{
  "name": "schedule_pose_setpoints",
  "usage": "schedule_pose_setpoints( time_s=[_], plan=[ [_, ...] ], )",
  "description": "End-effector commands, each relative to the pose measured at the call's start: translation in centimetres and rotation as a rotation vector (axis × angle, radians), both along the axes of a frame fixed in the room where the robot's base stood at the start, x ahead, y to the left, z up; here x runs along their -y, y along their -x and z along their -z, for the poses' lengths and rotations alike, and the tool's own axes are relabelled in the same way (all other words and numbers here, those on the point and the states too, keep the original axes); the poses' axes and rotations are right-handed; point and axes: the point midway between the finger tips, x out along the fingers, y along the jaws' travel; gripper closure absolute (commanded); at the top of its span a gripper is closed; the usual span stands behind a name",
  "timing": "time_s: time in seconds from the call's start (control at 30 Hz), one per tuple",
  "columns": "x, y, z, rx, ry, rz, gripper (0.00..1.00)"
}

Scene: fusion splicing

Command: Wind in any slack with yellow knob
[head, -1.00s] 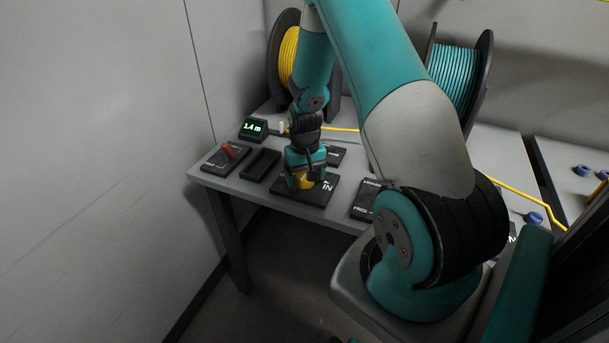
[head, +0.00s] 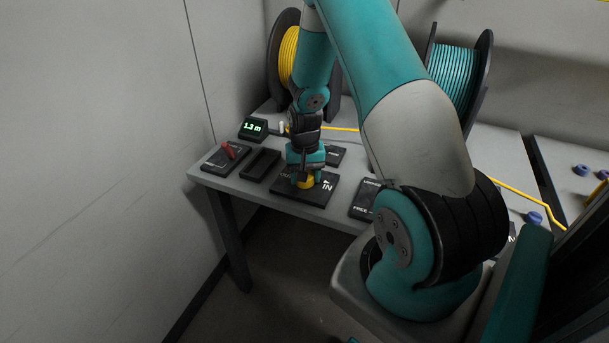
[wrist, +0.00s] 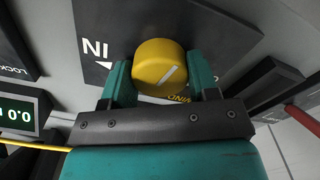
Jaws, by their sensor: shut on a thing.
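The yellow knob (head: 305,183) stands on a black panel (head: 318,196) marked IN with an arrow. My gripper (head: 305,175) points down over the panel with its fingers around the knob. In the wrist view the knob (wrist: 163,66) sits between the two teal fingers, with a white line on its face slanting. A small display (head: 253,128) at the back left reads 1.3 m in green. A yellow fibre line (head: 341,129) runs behind my wrist, beside the yellow spool (head: 290,55).
A red lever (head: 229,151) on a black base and a black slotted block (head: 260,164) stand left of the knob panel. A teal spool (head: 455,78) stands at the back right. In the wrist view another green display (wrist: 14,115), partly cut off, shows 0.0.

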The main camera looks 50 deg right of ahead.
Motion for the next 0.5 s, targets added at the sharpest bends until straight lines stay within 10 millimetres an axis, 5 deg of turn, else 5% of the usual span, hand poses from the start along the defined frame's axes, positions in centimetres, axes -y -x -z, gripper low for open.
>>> schedule_pose_setpoints(
  time_s=[0.03, 0.07, 0.17, 0.5],
  plan=[
    [0.06, 0.04, -0.02, -0.001, 0.002, 0.001, 0.69],
    [0.06, 0.04, -0.02, -0.001, 0.002, 0.001, 0.41],
    [0.05, 0.04, -0.02, -0.001, 0.002, 0.0, 0.2],
    [0.03, -0.04, -0.45, 0.002, 0.001, -0.001, 0.2]
  ],
)
